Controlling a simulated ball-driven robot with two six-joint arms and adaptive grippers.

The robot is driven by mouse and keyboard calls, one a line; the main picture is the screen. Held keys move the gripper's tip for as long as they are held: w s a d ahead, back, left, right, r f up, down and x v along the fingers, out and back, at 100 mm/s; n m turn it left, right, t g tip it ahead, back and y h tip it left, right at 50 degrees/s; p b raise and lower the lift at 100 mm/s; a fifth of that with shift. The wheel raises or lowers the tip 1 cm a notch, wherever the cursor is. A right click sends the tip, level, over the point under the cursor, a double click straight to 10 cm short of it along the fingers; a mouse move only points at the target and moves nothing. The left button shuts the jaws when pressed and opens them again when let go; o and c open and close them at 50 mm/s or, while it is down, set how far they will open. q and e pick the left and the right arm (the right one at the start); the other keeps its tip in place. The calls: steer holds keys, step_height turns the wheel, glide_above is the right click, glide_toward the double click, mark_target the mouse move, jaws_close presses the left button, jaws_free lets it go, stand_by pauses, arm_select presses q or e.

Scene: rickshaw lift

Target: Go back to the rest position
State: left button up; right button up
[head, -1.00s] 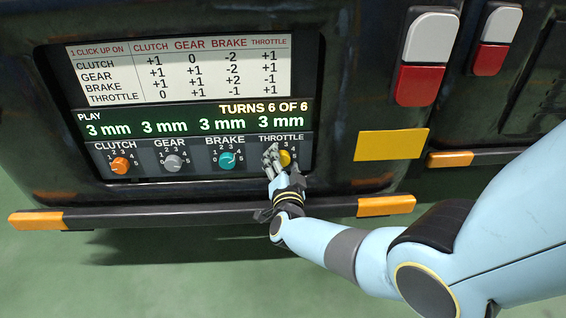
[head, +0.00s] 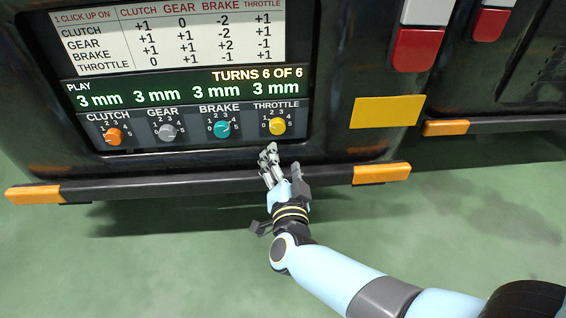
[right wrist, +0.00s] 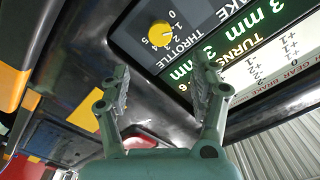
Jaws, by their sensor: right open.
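My right gripper (head: 284,161) is open and empty, just below the control panel and in front of the dark bumper bar in the head view. Its two spread fingers also show in the right wrist view (right wrist: 160,90), with nothing between them. The yellow throttle knob (head: 277,126) is just above the fingertips and apart from them; it shows in the right wrist view (right wrist: 161,34) too. The orange clutch knob (head: 114,136), grey gear knob (head: 166,131) and teal brake knob (head: 222,128) sit in a row to its left. My left gripper is out of view.
The display (head: 187,93) reads 3 mm four times and "TURNS 6 OF 6". A bumper bar (head: 150,187) with orange ends juts out below the panel. A yellow plate (head: 386,112) and red-and-white lamps (head: 417,48) are to the right. The green floor (head: 150,265) is clear below.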

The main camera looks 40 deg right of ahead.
stand_by(0.4)
steer(key=s+a+f+n+g+y, duration=0.2)
steer(key=s+f+n+g+y, duration=0.6)
steer(key=s+f, duration=1.05)
steer(key=s+d+f+n+g, duration=0.2)
steer(key=s+n+g, duration=0.2)
steer(key=s, duration=0.6)
steer(key=s+d+f+n+g, duration=0.2)
steer(key=s+n+g, duration=0.1)
steer(key=s, duration=0.6)
arm_select(q)
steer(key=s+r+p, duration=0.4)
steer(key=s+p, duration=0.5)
steer(key=p, duration=0.4)
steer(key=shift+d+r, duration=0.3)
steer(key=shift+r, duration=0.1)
arm_select(e)
steer(key=s+a+r, duration=0.1)
steer(key=s+r, duration=0.3)
steer(key=s, duration=0.5)
steer(key=shift+s+r, duration=0.25)
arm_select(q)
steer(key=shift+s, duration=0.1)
